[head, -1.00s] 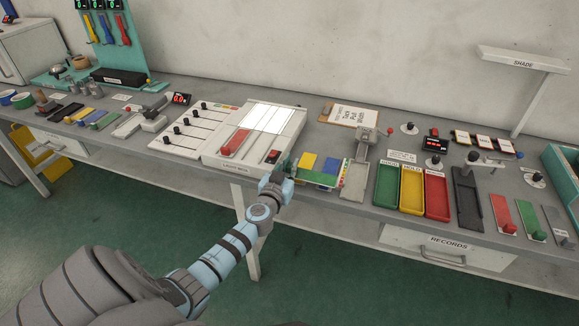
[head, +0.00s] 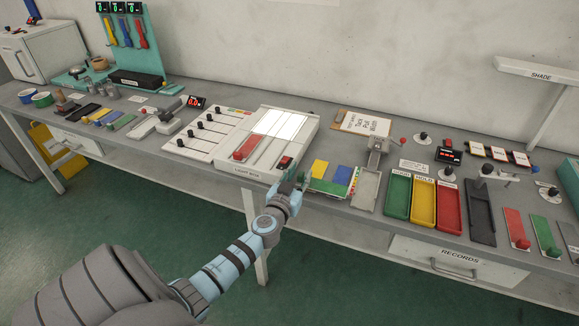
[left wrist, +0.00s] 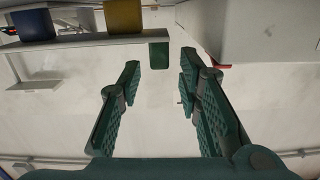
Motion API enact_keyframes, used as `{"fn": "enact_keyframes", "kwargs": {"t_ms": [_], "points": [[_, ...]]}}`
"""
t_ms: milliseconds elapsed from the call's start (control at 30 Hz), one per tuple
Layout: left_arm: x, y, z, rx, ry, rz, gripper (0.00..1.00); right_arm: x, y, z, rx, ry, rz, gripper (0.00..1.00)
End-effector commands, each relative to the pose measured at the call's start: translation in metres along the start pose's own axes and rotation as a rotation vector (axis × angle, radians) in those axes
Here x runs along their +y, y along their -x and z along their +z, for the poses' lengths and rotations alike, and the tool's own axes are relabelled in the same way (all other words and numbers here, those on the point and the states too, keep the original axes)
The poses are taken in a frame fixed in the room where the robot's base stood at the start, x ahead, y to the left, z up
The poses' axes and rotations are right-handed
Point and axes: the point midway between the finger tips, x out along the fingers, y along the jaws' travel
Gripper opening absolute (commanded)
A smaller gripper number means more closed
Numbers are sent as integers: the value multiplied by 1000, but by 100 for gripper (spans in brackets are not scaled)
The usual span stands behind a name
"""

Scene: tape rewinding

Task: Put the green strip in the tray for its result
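A green strip (head: 325,187) lies at the front of a small group with a yellow strip (head: 320,168) and a blue strip (head: 342,175), near the bench's front edge. In the left wrist view, the green piece (left wrist: 159,55) hangs at the edge, ahead of the fingertips and in line with the gap. My left gripper (head: 299,182) is just left of the strips; in the wrist view its fingers (left wrist: 160,80) are apart with nothing between them. Three trays stand to the right: green "GOOD" (head: 397,197), yellow "HOLD" (head: 423,204) and red (head: 449,208). My right gripper is out of view.
The light box (head: 262,145) is left of the strips. A grey device with a lever (head: 368,189) stands between the strips and the trays. A black tray (head: 481,213) is right of the red one. Open floor lies before the bench.

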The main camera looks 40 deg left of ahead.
Motion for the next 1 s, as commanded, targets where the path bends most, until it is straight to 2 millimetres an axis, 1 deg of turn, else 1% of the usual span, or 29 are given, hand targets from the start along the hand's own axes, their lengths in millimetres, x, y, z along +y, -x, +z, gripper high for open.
{"fn": "enact_keyframes", "kwargs": {"t_ms": [33, 200, 333, 400, 467, 667, 733, 767, 833, 867, 900, 933, 967, 1000], "points": [[0, 13, 0, -2, -1, 3, 32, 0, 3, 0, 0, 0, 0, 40], [0, 58, 2, -2, -1, 3, 32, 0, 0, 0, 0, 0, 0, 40], [0, 86, 2, -1, -1, 3, 32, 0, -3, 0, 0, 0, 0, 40], [0, 95, 2, -1, 0, 1, 32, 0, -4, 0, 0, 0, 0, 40], [0, 100, 1, 0, 0, 1, 32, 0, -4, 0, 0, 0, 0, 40], [0, 101, 1, 0, 0, 0, 32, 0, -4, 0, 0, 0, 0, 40], [-1, 101, 8, -17, -6, -2, 32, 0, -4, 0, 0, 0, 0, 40], [-2, 101, 17, -39, -14, -6, 32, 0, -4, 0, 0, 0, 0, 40], [-7, 105, 58, -136, -49, -15, 32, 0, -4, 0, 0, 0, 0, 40], [-10, 109, 84, -198, -71, -19, 32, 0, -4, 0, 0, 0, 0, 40], [-15, 120, 126, -300, -105, -21, 32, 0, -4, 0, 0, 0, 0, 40], [-18, 132, 161, -388, -131, -18, 32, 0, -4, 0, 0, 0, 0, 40], [-21, 148, 199, -482, -157, -12, 32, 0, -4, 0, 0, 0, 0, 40], [-24, 177, 248, -611, -191, 4, 32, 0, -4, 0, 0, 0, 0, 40]]}}
